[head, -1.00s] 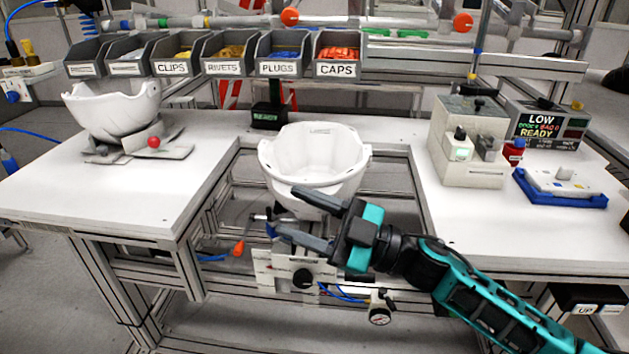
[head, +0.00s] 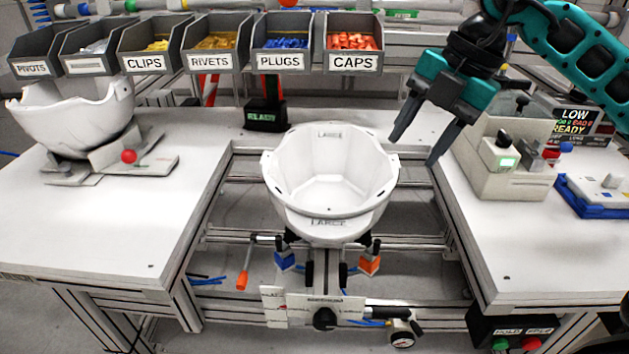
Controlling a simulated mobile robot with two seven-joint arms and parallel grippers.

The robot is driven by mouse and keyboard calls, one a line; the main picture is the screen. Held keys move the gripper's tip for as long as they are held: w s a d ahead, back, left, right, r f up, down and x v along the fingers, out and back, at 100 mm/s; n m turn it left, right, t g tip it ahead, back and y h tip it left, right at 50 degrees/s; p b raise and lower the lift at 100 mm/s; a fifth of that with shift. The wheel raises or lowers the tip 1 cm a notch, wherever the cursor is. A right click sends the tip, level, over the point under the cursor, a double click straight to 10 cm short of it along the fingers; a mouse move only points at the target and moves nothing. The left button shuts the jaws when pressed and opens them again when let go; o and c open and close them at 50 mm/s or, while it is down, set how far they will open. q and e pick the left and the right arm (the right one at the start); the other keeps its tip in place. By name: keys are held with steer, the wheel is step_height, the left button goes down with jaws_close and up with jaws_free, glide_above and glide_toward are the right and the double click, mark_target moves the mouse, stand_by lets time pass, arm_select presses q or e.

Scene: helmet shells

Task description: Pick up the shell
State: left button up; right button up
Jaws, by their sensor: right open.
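A white shell (head: 330,180) marked LARGE sits open side up on a fixture in the gap between the two bench tops. A second white shell (head: 75,115) rests on a grey stand (head: 110,160) with a red knob on the left bench. My right gripper (head: 415,152) is open and empty, fingers pointing down, just right of the middle shell's rim and above it in the picture. It appears apart from the shell. My left gripper is out of view.
Labelled bins (head: 210,62) line the back. A beige device (head: 505,155) and a blue tray (head: 595,200) stand on the right bench. A clamp panel with a gauge (head: 402,338) is below the shell. The left bench front (head: 90,225) is clear.

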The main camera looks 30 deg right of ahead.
mark_target(392, 185)
steer(key=b+x, duration=0.1)
steer(key=x, duration=0.5)
steer(key=shift+s+a+f, duration=0.1)
steer(key=shift+f, duration=0.15)
steer(key=x, duration=0.5)
steer(key=shift+s+a+f+b, duration=0.2)
steer(key=shift+a+f+b, duration=0.05)
steer(key=shift+b, duration=0.05)
steer(key=shift+w+f, duration=0.1)
steer(key=shift+f, duration=0.25)
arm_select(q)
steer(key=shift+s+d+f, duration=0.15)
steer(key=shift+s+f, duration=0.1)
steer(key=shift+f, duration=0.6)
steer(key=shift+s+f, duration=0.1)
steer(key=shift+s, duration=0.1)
arm_select(e)
jaws_close()
steer(key=shift+r, duration=0.1)
